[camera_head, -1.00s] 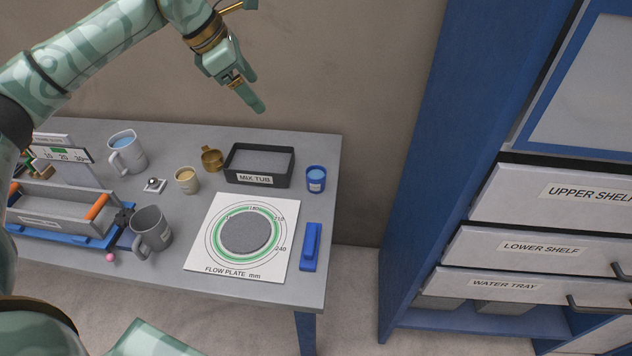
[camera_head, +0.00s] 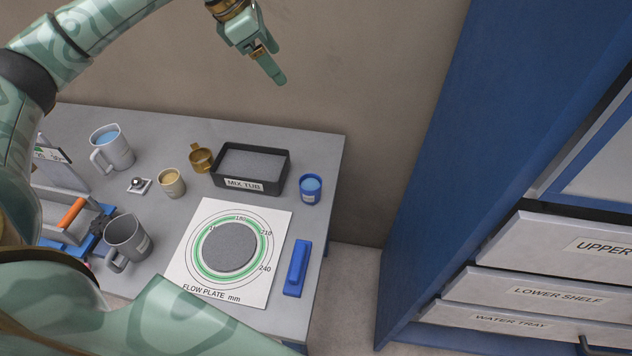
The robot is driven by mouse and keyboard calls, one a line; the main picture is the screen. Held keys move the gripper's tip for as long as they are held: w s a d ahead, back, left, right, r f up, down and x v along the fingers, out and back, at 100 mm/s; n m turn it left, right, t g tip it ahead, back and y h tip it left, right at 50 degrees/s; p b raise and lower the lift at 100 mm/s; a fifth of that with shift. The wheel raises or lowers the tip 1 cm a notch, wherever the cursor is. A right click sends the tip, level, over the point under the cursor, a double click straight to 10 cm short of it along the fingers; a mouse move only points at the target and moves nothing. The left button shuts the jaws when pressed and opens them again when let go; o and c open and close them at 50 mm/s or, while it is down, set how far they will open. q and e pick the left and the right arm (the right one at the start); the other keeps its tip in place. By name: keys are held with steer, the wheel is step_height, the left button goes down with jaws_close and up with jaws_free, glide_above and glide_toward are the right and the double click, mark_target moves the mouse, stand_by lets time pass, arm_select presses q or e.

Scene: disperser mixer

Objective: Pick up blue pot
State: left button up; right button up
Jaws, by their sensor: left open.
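The blue pot (camera_head: 310,190) is a small blue cup with lighter blue contents and a pale label. It stands upright near the table's right edge, just right of the mix tub. My left gripper (camera_head: 275,72) is in the air above and behind the table, against the wall. It is open and empty, well apart from the pot. A green arm part of mine covers the lower left of the view. My right gripper does not show.
The black mix tub (camera_head: 250,169) stands close left of the pot. The white flow plate sheet (camera_head: 262,285) and a blue block (camera_head: 297,268) lie in front. A brass cup (camera_head: 201,160), beige cup (camera_head: 172,183) and grey jugs (camera_head: 112,148) stand left. A blue cabinet (camera_head: 440,150) is right.

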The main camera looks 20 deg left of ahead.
arm_select(q)
steer(key=f, duration=0.2)
steer(key=g+b, duration=0.1)
steer(key=b, duration=2.4)
glide_toward(313, 185)
steer(key=d, duration=0.1)
steer(key=s+d+f, duration=0.1)
steer(key=d, duration=0.1)
steer(key=shift+s+f, duration=0.2)
steer(key=x, duration=0.1)
steer(key=b+x, duration=0.1)
steer(key=x, duration=0.3)
steer(key=shift+w+a+f+b, duration=0.2)
steer(key=shift+w+f+b, duration=0.1)
steer(key=shift+b, duration=0.05)
steer(key=shift+s+r, duration=0.1)
steer(key=shift+r, duration=0.05)
steer(key=shift+c, duration=0.6)
steer(key=c, duration=1.1)
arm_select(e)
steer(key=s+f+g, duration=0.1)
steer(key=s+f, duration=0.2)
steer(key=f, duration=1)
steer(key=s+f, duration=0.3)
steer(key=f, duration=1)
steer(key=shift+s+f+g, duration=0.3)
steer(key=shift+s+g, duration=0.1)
